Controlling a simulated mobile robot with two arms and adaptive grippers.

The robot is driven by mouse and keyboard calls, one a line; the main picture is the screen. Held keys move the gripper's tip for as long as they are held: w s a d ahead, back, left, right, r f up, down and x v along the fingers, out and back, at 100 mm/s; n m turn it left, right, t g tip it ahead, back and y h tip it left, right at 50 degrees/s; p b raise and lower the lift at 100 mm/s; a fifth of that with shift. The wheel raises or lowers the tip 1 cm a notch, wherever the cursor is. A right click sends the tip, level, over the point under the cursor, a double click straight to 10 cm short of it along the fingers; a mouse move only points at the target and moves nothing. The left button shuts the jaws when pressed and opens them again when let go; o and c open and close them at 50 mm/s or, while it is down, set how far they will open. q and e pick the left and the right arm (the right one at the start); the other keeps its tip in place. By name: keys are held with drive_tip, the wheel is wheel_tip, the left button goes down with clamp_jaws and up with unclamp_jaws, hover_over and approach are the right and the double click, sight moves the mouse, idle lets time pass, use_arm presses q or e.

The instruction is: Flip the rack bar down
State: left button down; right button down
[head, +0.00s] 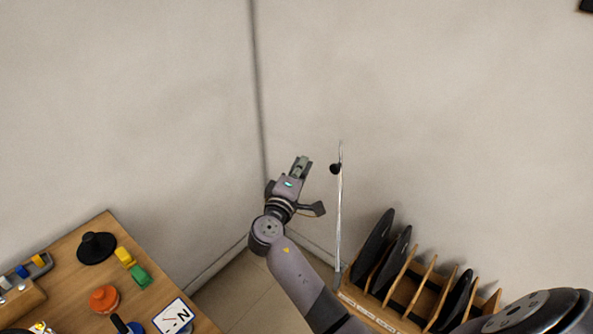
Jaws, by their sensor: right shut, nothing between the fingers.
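The rack bar (339,220) is a thin silvery bar standing upright at the left end of a wooden rack (352,298). A black knob (335,169) sits near its upper end. My right gripper (301,164) is left of the bar's upper part in the picture, pointing up, its fingers shut with nothing between them. A gap of wall shows between the fingers and the bar. I cannot tell how far apart they are in depth. My left gripper is not in view.
Several black discs (376,240) stand between the rack's wooden dividers. A wooden table (75,265) at lower left holds a black disc-shaped item (96,247), yellow (125,256) and green blocks (139,275), an orange knob (104,298) and a card (173,317). Walls meet in a corner behind.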

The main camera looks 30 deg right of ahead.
drive_tip(key=d+p, duration=0.1)
drive_tip(key=s+d+p, duration=0.2)
drive_tip(key=shift+d+f, duration=0.25)
drive_tip(key=shift+w, duration=0.15)
